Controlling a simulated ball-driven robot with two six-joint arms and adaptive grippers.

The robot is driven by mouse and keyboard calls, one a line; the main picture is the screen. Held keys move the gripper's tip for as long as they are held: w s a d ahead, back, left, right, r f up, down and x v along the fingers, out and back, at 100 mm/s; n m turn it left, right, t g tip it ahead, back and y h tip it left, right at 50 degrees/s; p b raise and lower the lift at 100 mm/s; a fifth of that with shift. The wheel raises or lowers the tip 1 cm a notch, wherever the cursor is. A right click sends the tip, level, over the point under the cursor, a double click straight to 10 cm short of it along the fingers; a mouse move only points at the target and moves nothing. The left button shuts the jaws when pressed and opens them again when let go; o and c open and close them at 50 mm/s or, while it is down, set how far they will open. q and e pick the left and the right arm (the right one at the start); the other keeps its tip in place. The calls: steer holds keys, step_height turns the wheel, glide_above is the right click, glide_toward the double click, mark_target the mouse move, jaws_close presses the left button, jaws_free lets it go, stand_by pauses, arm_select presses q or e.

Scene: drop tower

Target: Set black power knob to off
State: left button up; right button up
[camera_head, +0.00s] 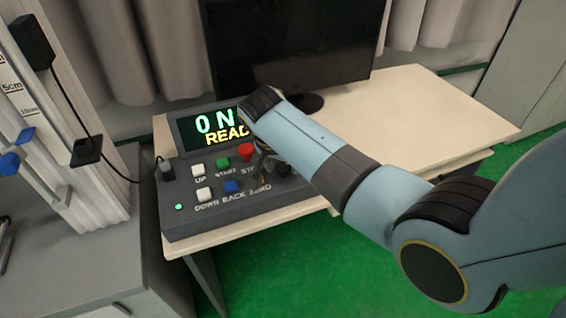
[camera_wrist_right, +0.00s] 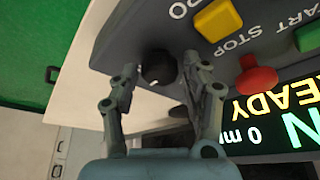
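The round black knob (camera_wrist_right: 158,69) sits on the dark grey control panel (camera_wrist_right: 125,35), near its edge, in the right wrist view. My right gripper (camera_wrist_right: 162,68) is open, with one finger on each side of the knob and a small gap visible to each. In the head view the right gripper (camera_head: 270,162) is over the right end of the control panel (camera_head: 190,226). There the knob (camera_head: 283,169) is partly hidden by the gripper and hard to make out. The lit display (camera_head: 210,131) shows large green characters and yellow "READY" text, partly covered. My left gripper is not in view.
A red STOP button (camera_head: 246,151), a green START button (camera_head: 223,163), white buttons and a blue button (camera_head: 231,187) are close by. A yellow button (camera_wrist_right: 218,20) is near the right finger. A monitor (camera_head: 290,40) stands behind; the table's right side is clear.

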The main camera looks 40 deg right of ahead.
steer(key=c, duration=0.8)
steer(key=shift+o, duration=0.2)
